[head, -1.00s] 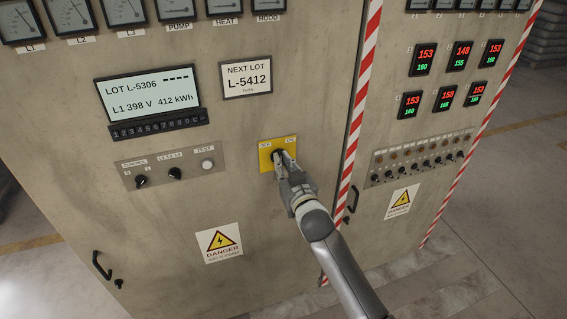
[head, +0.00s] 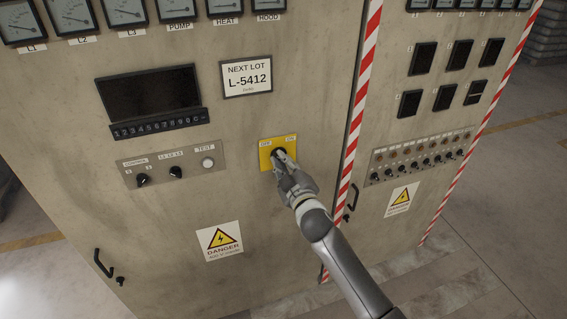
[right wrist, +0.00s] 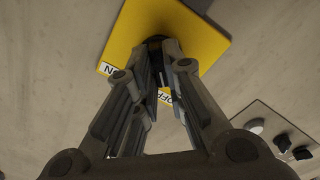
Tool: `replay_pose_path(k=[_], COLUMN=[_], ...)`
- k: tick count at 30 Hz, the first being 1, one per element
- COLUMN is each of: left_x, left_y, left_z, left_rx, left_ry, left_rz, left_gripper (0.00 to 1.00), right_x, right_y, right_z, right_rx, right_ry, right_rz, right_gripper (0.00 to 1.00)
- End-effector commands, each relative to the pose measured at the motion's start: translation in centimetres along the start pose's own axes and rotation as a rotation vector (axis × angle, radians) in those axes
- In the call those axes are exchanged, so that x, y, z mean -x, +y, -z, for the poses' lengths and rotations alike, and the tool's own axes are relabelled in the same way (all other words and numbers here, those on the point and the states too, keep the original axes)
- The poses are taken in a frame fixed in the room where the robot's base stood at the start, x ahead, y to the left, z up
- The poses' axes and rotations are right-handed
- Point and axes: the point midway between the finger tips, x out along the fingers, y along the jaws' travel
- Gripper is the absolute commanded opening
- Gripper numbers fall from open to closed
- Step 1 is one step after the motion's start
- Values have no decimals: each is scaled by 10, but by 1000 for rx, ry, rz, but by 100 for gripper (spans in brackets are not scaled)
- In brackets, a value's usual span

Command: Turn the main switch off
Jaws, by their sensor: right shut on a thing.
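The main switch is a black rotary knob on a yellow plate (head: 266,160) on the cabinet door, with small labels along the plate's top edge. In the right wrist view the plate (right wrist: 195,35) shows ON and OFF labels, and the dark knob (right wrist: 155,45) sits between the fingers. My right gripper (head: 281,158) is shut on the switch knob, and its fingers hide most of it in the head view. The display (head: 150,93) at the upper left is dark. My left gripper is not in view.
A control strip (head: 190,163) with knobs and a white button lies left of the yellow plate. Dark controllers (head: 457,56) and a row of small switches (head: 425,158) are on the right cabinet. A door handle (head: 352,200) stands out right of my gripper.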

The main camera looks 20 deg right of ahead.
Motion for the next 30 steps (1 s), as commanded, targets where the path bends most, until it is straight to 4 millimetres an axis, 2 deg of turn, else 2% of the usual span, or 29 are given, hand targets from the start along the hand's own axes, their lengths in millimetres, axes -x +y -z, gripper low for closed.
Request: replay_pose_path(k=[17,18,22,30], left_x=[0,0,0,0], left_y=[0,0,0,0], left_z=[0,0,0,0], left_rx=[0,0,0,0], left_ry=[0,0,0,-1], left_rz=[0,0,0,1], left_gripper=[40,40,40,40], right_x=[0,0,0,0], right_y=[0,0,0,0], right_z=[0,0,0,0], right_rx=[32,32,31,29], right_ry=[1,1,1,0], right_rz=[0,0,0,0], right_gripper=[0,17,33,33])
